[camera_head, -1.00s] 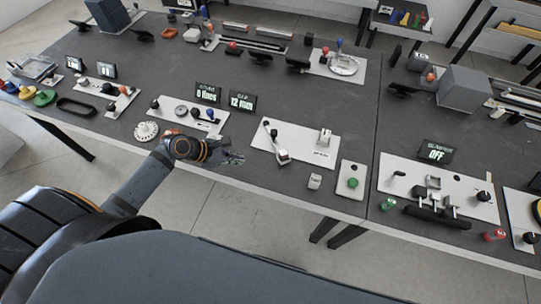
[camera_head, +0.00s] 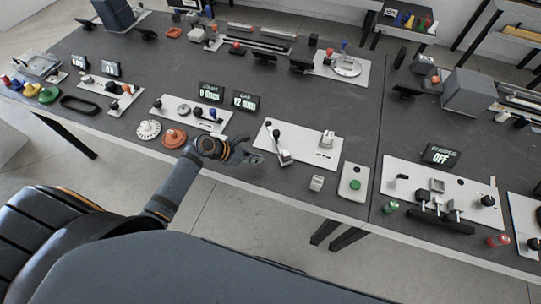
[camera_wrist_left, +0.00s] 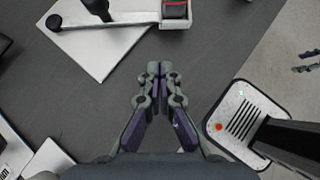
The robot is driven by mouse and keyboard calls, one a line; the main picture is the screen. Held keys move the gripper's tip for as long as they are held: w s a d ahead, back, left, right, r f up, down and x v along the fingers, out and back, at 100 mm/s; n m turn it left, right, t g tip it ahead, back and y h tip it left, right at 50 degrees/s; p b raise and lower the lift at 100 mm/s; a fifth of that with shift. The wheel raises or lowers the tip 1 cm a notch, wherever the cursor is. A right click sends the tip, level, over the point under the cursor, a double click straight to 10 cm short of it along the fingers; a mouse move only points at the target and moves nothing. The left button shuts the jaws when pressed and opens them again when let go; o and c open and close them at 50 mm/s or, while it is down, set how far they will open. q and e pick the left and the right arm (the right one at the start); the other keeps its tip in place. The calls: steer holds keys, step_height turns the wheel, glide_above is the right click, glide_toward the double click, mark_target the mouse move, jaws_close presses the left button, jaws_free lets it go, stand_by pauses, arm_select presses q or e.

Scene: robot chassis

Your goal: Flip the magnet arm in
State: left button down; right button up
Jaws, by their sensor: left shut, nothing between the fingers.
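A white plate (camera_head: 300,144) near the table's front edge carries the magnet arm (camera_head: 281,146), a short light bar with a black knob and a pale block at its near end. The arm also shows at the top of the left wrist view (camera_wrist_left: 125,17), with a dark block with a red line at its right end. My left gripper (camera_head: 257,157) is just left of the plate, apart from the arm. Its fingers (camera_wrist_left: 152,69) are shut and empty in the wrist view, over bare table. My right gripper is not in view.
Round discs (camera_head: 174,138) lie left of my gripper.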

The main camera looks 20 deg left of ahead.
mark_target(278, 157)
arm_select(q)
steer(key=w+d, duration=0.1)
steer(key=w+d+f, duration=0.1)
steer(key=d, duration=0.1)
steer(key=shift+w+d+f+p, duration=0.15)
steer(key=shift+w+f+p, duration=0.05)
steer(key=shift+w+p, duration=0.15)
steer(key=shift+w+d, duration=0.35)
steer(key=shift+d, duration=0.25)
steer(key=shift+f, duration=0.1)
